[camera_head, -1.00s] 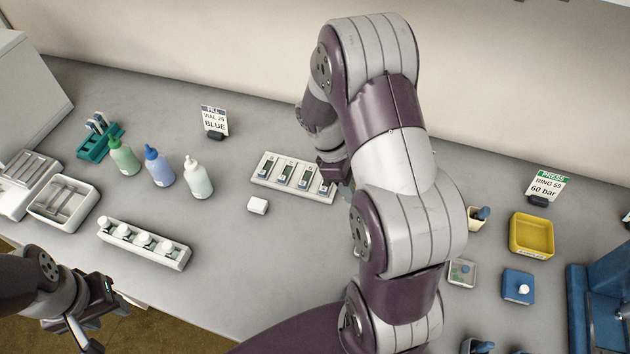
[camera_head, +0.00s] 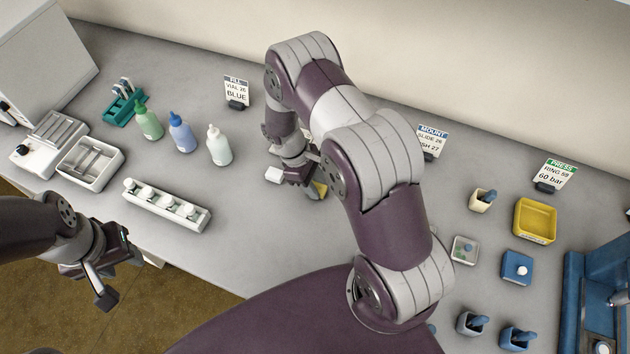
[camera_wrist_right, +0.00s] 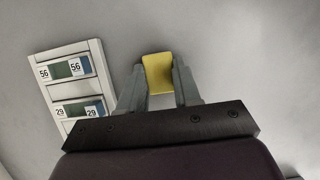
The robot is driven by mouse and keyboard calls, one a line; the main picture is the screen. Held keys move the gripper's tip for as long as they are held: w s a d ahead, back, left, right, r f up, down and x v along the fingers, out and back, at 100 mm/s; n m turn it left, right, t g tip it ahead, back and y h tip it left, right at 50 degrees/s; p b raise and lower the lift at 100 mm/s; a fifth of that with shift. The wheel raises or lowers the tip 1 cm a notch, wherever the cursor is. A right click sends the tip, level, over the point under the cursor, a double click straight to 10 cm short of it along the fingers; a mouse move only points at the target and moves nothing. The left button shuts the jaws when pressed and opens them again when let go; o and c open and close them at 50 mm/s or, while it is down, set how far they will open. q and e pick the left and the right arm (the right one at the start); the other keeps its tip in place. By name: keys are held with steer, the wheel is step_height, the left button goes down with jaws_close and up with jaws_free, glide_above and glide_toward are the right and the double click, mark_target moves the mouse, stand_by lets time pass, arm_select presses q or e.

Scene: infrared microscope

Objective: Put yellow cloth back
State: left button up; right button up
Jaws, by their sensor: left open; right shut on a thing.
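The yellow cloth (camera_head: 319,189) shows as a small folded piece at my right gripper (camera_head: 308,184), above the middle of the bench. In the right wrist view the yellow cloth (camera_wrist_right: 157,72) sits between the two fingertips, and the right gripper (camera_wrist_right: 158,84) is shut on it. Part of the cloth is hidden by the gripper in the head view. I cannot tell whether the cloth touches the bench. My left gripper (camera_head: 122,272) is open and empty, at the lower left off the bench's front edge.
A white slide holder (camera_wrist_right: 72,85) lies left of the cloth in the wrist view. Three bottles (camera_head: 181,133) and a white rack (camera_head: 167,206) stand farther left. A yellow tray (camera_head: 543,230) stands right.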

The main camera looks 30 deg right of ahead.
steer(key=shift+f, duration=0.2)
steer(key=o, duration=0.9)
steer(key=shift+r, duration=0.1)
steer(key=shift+o, duration=0.2)
steer(key=shift+r, duration=0.1)
